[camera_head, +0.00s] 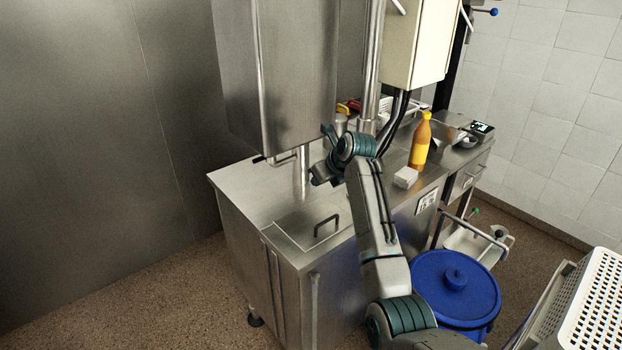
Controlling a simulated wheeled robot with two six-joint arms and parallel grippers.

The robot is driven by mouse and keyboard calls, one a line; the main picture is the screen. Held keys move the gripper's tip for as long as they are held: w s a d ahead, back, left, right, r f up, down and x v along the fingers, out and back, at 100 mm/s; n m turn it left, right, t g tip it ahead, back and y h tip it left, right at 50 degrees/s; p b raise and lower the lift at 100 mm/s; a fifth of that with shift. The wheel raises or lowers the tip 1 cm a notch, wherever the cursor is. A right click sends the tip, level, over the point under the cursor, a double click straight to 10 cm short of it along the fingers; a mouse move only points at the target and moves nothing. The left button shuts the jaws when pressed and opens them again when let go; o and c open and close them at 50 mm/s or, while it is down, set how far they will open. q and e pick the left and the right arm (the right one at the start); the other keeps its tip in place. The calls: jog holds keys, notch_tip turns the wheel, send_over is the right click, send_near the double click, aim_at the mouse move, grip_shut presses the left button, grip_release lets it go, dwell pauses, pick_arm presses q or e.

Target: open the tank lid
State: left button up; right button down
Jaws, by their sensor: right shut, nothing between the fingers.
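The tank lid (291,229) is a flat square steel panel set in the top of the steel cabinet. It lies flat and closed, with a dark bar handle (326,224) standing up near its right edge. My right gripper (316,179) is above and behind the handle, near the vertical steel pipe. It is shut and empty, apart from the handle. Its fingers are small and partly hidden by my wrist. My left gripper is not in view.
A large steel housing (280,75) hangs above the counter's left side. An orange bottle (420,145) and a small white block (405,178) stand to the right.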

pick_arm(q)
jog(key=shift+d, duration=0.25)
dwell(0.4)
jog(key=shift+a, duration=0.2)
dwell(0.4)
